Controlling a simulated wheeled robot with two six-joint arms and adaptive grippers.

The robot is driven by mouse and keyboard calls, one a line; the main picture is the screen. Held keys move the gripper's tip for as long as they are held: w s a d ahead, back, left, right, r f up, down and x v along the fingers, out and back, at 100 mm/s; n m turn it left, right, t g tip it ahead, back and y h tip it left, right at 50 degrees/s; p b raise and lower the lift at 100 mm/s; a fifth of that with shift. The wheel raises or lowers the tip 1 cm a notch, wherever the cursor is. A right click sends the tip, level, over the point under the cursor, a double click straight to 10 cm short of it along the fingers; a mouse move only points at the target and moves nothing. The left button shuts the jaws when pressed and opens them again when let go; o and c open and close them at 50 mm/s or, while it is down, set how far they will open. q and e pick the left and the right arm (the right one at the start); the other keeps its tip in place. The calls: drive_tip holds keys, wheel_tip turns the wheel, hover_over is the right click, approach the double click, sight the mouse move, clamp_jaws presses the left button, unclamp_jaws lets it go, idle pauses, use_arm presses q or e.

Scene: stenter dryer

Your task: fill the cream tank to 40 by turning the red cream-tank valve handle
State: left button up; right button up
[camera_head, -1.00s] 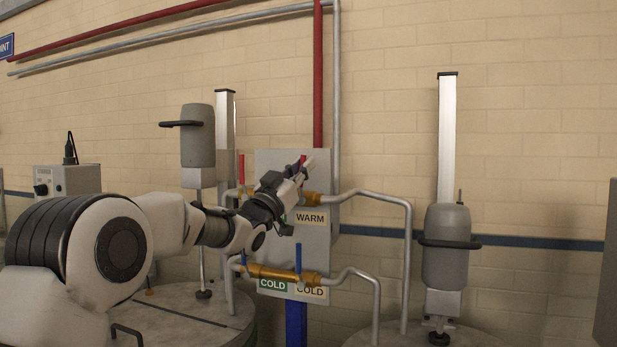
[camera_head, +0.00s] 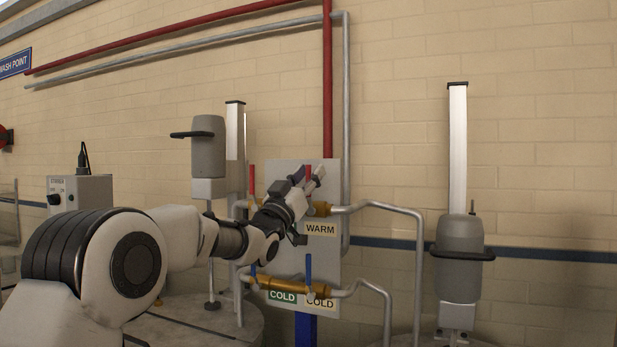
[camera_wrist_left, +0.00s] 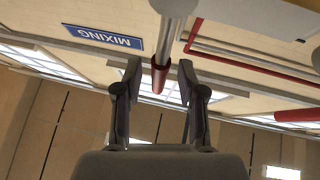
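A red valve handle (camera_head: 308,172) stands upright on the right brass valve (camera_head: 320,209), above the WARM label. My left gripper (camera_head: 306,179) is at this handle, its fingers pointing up and right. In the left wrist view a red sleeve on a grey rod (camera_wrist_left: 160,77) lies between the two spread fingers (camera_wrist_left: 160,82), with gaps visible on both sides. Contact cannot be told. A second red handle (camera_head: 252,179) stands upright on the left of the panel. No label in view marks the cream tank, and no level reading is legible. My right gripper is not in view.
Blue handles (camera_head: 308,267) stand on the lower brass pipe (camera_head: 285,282), above the COLD labels. Grey pipes (camera_head: 385,205) curve right toward a tank with a grey mixer (camera_head: 458,262). Another mixer (camera_head: 208,150) is behind my left arm. A control box (camera_head: 85,196) is at left.

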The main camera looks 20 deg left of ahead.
use_arm(q)
drive_tip(key=v, duration=1.2)
drive_tip(key=shift+w+f, duration=0.1)
drive_tip(key=shift+w, duration=0.05)
idle(0.8)
